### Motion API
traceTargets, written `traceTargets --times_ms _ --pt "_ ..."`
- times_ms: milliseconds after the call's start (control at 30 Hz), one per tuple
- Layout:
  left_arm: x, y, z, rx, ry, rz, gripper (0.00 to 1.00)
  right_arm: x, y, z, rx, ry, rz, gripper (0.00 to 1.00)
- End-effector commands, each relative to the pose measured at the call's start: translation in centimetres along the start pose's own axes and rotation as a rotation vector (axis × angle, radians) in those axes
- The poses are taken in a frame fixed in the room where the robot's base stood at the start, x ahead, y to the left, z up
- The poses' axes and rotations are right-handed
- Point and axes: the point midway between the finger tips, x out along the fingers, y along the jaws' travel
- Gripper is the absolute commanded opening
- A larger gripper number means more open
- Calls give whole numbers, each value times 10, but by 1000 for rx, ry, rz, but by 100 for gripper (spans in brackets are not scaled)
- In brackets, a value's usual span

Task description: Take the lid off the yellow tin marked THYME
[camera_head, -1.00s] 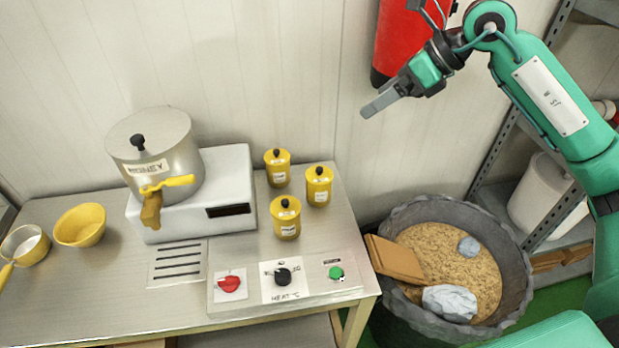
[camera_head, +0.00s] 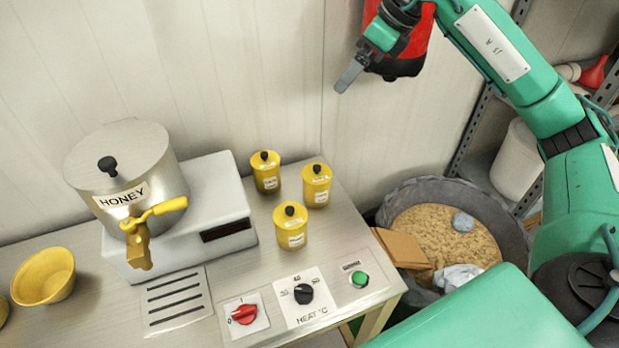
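Three small yellow tins with black-knobbed lids stand on the steel table, right of the honey pot. One is at the back left (camera_head: 266,178), one at the right (camera_head: 317,190), and one at the front (camera_head: 290,232). Each has a white label, too small to read, so I cannot tell which is THYME. All lids are on. My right gripper (camera_head: 350,76) hangs above and right of the tins, apart from them, in front of the wall. Its fingers show edge-on, so its opening is unclear. My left gripper is out of view.
A steel HONEY pot (camera_head: 165,170) with a yellow tap stands on a white block (camera_head: 222,190). A yellow bowl (camera_head: 45,276) is at left. Knobs and a green button (camera_head: 359,279) line the table front. A large grey tub (camera_head: 430,190) stands right of the table.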

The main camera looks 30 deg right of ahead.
Motion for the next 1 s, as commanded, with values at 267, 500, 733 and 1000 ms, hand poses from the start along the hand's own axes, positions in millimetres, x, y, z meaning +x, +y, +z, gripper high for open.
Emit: traceTargets --times_ms 267,500,733,1000 --pt "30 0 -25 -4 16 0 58 38 0 -22 0 0 1 98" --pt "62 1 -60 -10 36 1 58 89 0 -51 0 0 1 98" --pt "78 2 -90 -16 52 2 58 131 0 -75 -1 -1 1 98" --pt "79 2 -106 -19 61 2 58 150 0 -85 0 -1 1 98"
